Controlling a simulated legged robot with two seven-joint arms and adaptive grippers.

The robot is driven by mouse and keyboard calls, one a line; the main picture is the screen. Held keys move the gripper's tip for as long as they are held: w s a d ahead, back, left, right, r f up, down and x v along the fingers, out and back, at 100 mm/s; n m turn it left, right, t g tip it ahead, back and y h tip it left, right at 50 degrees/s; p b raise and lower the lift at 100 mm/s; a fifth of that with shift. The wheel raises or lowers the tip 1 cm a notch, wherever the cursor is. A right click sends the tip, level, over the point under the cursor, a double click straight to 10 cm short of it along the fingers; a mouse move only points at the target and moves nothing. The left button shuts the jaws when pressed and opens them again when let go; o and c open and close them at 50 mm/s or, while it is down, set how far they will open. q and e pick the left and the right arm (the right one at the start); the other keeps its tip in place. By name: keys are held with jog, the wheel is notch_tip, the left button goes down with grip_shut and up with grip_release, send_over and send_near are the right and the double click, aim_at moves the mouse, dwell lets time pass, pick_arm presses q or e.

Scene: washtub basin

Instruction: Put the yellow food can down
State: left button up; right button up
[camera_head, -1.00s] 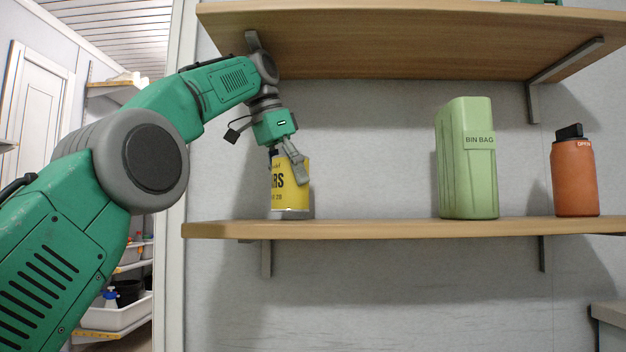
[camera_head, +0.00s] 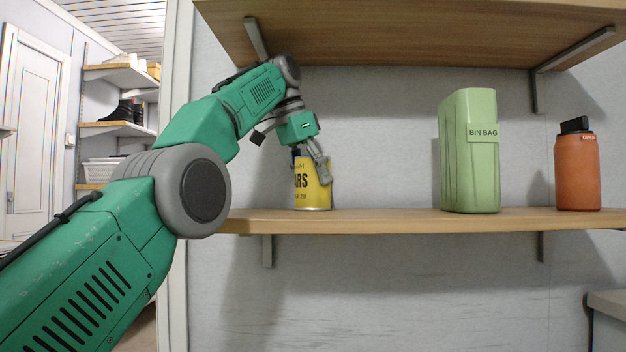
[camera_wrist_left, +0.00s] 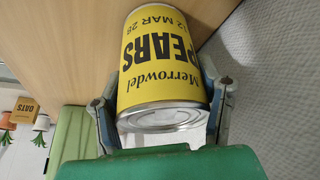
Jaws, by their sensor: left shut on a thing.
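The yellow food can (camera_head: 314,186) is upright at the left part of the lower wooden shelf (camera_head: 400,221). Its base looks at or just above the shelf surface; I cannot tell if it touches. My left gripper (camera_head: 312,168) reaches down from above and is shut on the can near its top. In the left wrist view the can (camera_wrist_left: 162,62), with "PEARS" on its label, sits between the two fingers of the gripper (camera_wrist_left: 165,105). My right gripper is not in view.
A green bin bag box (camera_head: 470,155) and an orange bottle (camera_head: 576,170) stand on the lower shelf to the right. Bare shelf lies between the can and the box. An upper shelf (camera_head: 420,35) hangs above my arm. A metal bracket (camera_head: 257,38) is close to my wrist.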

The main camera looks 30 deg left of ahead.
pick_arm(q)
jog(key=o, duration=1.6)
jog(key=shift+f, duration=0.1)
jog(key=shift+s+r, duration=0.1)
jog(key=shift+r, duration=0.35)
jog(key=shift+s+a+r+p, duration=0.15)
jog(key=shift+r+p, duration=0.3)
jog(key=shift+p, duration=0.05)
jog(key=s+b, duration=0.2)
jog(key=s+a+b, duration=0.1)
jog(key=s, duration=0.1)
jog(key=s+a+f+b, duration=0.1)
jog(key=s+b, duration=0.1)
jog(key=shift+a+b, duration=0.25)
jog(key=shift+b, duration=0.05)
jog(key=s, duration=0.1)
jog(key=s+a, duration=0.1)
jog(key=s, duration=0.2)
jog(key=shift+s+a+r, duration=0.1)
jog(key=shift+a+r, duration=0.15)
jog(key=shift+a, duration=0.1)
jog(key=shift+s+a, duration=0.25)
jog(key=shift+s, duration=0.2)
